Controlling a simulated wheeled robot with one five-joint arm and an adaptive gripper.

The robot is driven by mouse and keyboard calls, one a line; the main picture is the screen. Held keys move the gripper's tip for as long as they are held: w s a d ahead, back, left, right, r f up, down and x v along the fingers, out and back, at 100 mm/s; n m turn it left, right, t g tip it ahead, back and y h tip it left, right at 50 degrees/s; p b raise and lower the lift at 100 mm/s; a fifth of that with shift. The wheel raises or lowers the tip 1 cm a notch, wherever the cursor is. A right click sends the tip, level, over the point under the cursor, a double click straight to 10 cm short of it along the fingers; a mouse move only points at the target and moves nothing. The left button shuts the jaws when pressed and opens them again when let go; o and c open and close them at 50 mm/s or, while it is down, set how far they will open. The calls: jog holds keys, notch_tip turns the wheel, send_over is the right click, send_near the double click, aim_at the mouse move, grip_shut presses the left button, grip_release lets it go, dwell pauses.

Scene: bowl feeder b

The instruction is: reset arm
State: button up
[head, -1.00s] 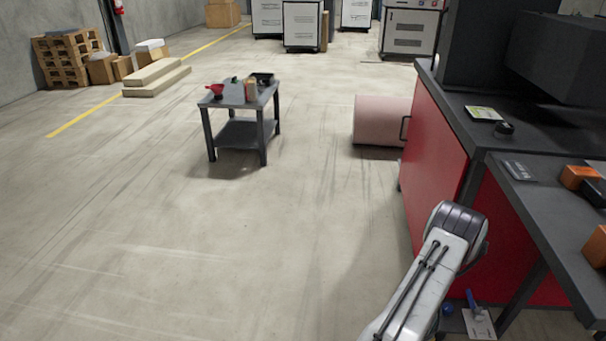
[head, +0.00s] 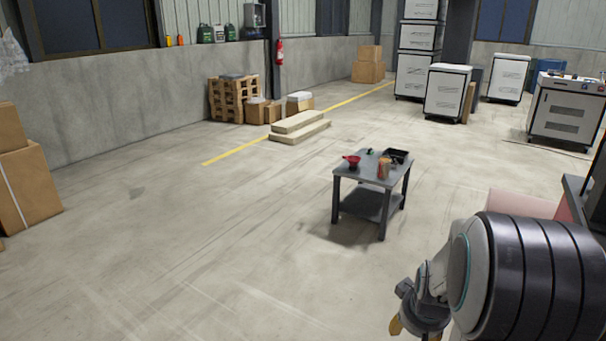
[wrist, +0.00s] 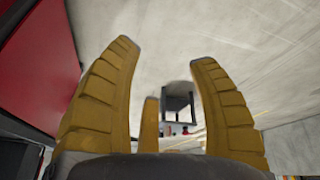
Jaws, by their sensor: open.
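My gripper (wrist: 160,80) shows in the wrist view with its yellow ribbed fingers spread apart and nothing between them. In the head view my arm is folded at the lower right, and the gripper (head: 408,318) shows only in part, with a bit of a yellow finger. It is in the air, away from any surface.
A small grey table (head: 369,178) with a red funnel-like item (head: 351,161) and other small things stands ahead; it also shows in the wrist view (wrist: 178,102). A red cabinet side (wrist: 40,55) is at the wrist view's left. Open floor (head: 200,250) lies left.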

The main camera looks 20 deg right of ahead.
jog(key=s+a+r+n+y+p, duration=0.1)
jog(key=s+a+r+p, duration=0.4)
jog(key=a+r, duration=0.4)
jog(key=s+a+r+n+y+p, duration=0.1)
jog(key=s+a+r+n+p, duration=0.1)
jog(key=s+a+r+p, duration=0.4)
jog(key=s+a+r, duration=0.1)
jog(key=a+r, duration=0.3)
jog(key=r, duration=0.3)
jog(key=shift+a+r+p, duration=0.3)
jog(key=shift+r, duration=0.05)
jog(key=shift+w, duration=0.1)
